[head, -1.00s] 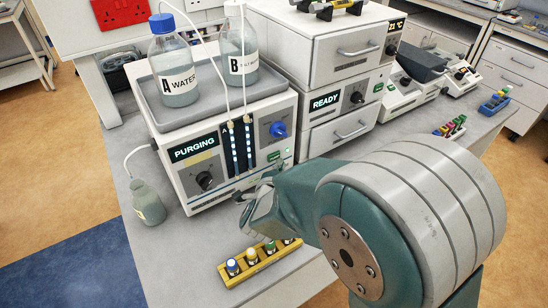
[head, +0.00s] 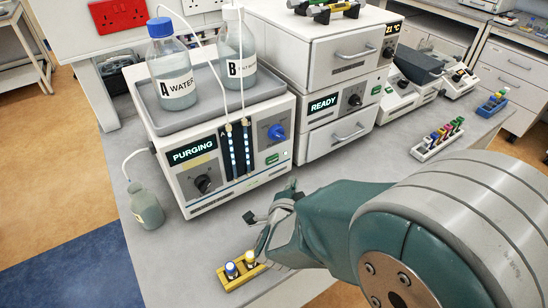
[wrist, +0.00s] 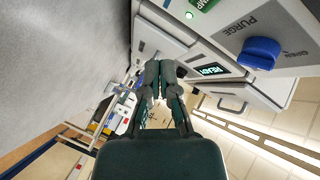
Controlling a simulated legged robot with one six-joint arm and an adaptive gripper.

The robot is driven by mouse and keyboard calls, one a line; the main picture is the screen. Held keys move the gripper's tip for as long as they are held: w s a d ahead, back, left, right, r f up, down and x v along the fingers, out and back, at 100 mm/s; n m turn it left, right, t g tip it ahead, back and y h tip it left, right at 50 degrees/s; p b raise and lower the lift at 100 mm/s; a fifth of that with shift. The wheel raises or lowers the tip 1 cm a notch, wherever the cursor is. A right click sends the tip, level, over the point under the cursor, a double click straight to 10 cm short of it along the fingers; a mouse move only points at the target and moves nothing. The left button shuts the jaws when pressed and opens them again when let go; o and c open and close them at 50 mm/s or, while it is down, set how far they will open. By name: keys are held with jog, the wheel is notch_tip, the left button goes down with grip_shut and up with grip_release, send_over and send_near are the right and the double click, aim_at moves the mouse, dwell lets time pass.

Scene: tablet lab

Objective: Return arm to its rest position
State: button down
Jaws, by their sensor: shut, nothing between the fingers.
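My gripper (head: 270,209) shows in the head view above the front of the bench, in front of the pump unit and apart from it. In the wrist view the two fingers of my gripper (wrist: 160,88) are closed together with nothing between them. My teal and grey arm fills the lower right of the head view. It hides part of the yellow vial rack (head: 240,277), where a blue-capped and a yellow-capped vial show.
The pump unit (head: 225,180) reads PURGING and carries bottles A (head: 171,75) and B (head: 238,60). The blue knob (wrist: 259,53) is near in the wrist view. A READY drawer stack (head: 335,110), a small bottle (head: 147,205) and a white vial rack (head: 436,140) stand around.

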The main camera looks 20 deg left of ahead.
jog(key=s+d+r+n+g+y, duration=0.1)
jog(key=d+r+n+g+y, duration=0.25)
jog(key=d+r+n, duration=0.35)
jog(key=s+d+r+n+g+h, duration=0.1)
jog(key=s+d+r+g+h, duration=0.1)
jog(key=s+d, duration=0.6)
jog(key=s+d+r+n+g+h, duration=0.1)
jog(key=s+d+n+g+h, duration=0.1)
jog(key=s+d, duration=0.6)
jog(key=shift+s+d+r+n+g+h, duration=0.25)
jog(key=shift+d+r+g+h, duration=0.2)
jog(key=shift+d+g, duration=0.7)
